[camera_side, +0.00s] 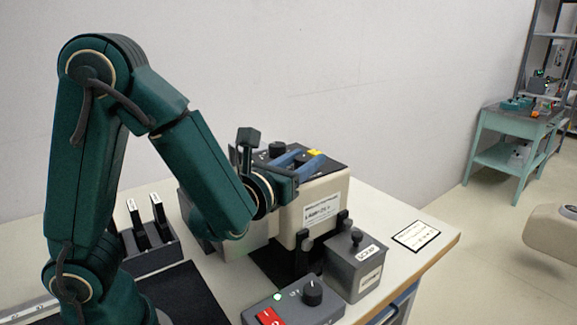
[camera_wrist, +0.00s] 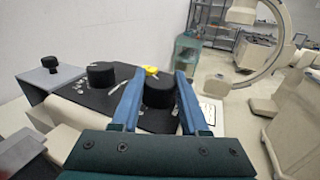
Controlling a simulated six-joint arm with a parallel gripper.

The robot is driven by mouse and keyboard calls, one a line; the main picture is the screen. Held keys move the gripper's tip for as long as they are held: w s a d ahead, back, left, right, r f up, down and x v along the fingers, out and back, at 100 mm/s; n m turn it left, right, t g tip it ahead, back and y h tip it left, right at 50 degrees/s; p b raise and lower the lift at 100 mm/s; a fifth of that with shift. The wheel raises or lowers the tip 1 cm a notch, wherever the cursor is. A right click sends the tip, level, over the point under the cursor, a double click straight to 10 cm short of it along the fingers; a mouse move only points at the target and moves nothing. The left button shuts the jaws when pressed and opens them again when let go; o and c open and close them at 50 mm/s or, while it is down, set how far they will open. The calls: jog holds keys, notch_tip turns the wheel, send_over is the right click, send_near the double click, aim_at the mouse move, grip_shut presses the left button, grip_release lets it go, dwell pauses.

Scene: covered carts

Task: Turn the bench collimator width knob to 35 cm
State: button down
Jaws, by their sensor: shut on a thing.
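The bench collimator is a cream box (camera_side: 322,196) with a black top panel, standing on the bench. Two round black knobs stand on the panel. In the wrist view one knob (camera_wrist: 101,75) is at the left, free, and the other knob (camera_wrist: 158,93) is between my blue fingers. My gripper (camera_wrist: 159,76) is shut on this right-hand knob. In the side view my gripper (camera_side: 305,160) reaches over the panel from the left, and the free knob (camera_side: 277,149) shows behind it. Scale marks and knob names are too small to read, so I cannot tell the setting.
A yellow piece (camera_wrist: 151,71) lies on the panel beyond the held knob. A grey box (camera_side: 356,267) and a control box with a red switch (camera_side: 269,317) stand in front. A holder (camera_side: 150,252) stands near my arm. A card (camera_side: 416,235) lies at the right.

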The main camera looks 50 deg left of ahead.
aim_at(300, 163)
jog(key=shift+c, duration=2.1)
grip_release()
jog(key=shift+s+d, duration=0.25)
jog(key=shift+s, duration=0.25)
jog(key=shift+v, duration=1.1)
jog(key=shift+w+a+r, duration=0.1)
jog(key=shift+a+r, duration=0.05)
jog(key=shift+r, duration=3.4)
